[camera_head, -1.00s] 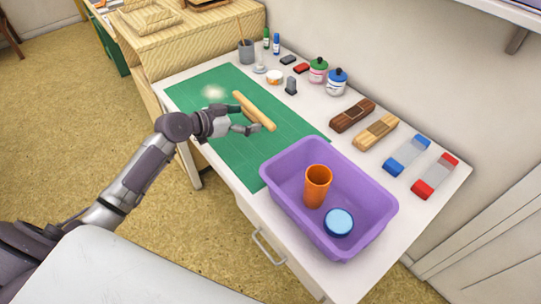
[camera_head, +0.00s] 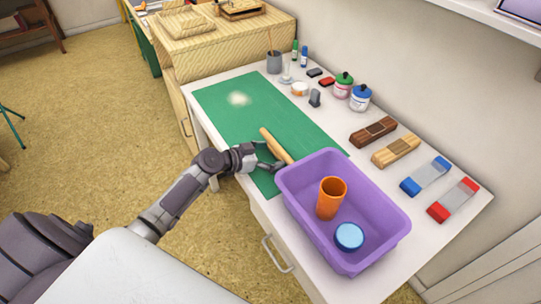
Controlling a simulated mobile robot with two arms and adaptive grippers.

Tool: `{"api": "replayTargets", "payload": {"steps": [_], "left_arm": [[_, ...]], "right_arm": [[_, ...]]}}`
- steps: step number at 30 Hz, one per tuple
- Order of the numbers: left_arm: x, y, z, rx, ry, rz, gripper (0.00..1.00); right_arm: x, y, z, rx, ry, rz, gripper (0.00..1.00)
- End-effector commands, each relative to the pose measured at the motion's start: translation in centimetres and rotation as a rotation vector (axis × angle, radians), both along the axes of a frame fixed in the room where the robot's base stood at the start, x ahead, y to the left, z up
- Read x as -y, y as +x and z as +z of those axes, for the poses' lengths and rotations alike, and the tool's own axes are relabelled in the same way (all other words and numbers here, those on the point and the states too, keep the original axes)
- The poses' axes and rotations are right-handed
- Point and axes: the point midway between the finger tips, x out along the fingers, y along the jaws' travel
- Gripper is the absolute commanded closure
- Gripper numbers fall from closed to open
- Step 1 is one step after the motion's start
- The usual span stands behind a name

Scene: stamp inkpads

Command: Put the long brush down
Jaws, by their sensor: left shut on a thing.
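The long brush (camera_head: 274,144) shows as a pale wooden bar, slanting across the near part of the green mat (camera_head: 225,105). My left gripper (camera_head: 270,158) is shut on it, close to the left wall of the purple crate. The fingers partly hide the brush, and its lower end comes up near the crate's rim. I cannot tell whether the brush touches the mat or hangs a little above it. My right gripper is not in view.
The purple crate (camera_head: 293,207) holds an orange cup (camera_head: 331,197) and a blue-lidded round tin (camera_head: 349,237). Jars, a pen cup (camera_head: 274,62) and several blocks line the back.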

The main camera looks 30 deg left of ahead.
Motion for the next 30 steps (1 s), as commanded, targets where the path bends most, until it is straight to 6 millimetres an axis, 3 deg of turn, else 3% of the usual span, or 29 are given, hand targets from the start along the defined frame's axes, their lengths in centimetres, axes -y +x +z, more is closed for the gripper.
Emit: {"api": "replayTargets", "payload": {"steps": [12,13,15,28,30], "left_arm": [[-0.04,0.05,-0.54,0.003,0.001,0.000,0.47],[-0.03,0.04,-0.51,0.002,0.001,0.000,0.11],[-0.03,0.04,-0.40,0.002,0.001,0.000,0.00],[-0.05,0.04,0.20,0.001,0.000,0.001,0.00],[-0.55,-0.78,0.01,-0.001,0.002,0.001,0.00]], "right_arm": [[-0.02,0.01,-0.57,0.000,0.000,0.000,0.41],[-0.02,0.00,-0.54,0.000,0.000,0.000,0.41],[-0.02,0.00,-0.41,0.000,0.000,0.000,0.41],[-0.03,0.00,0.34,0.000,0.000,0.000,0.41],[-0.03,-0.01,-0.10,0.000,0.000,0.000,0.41]]}}
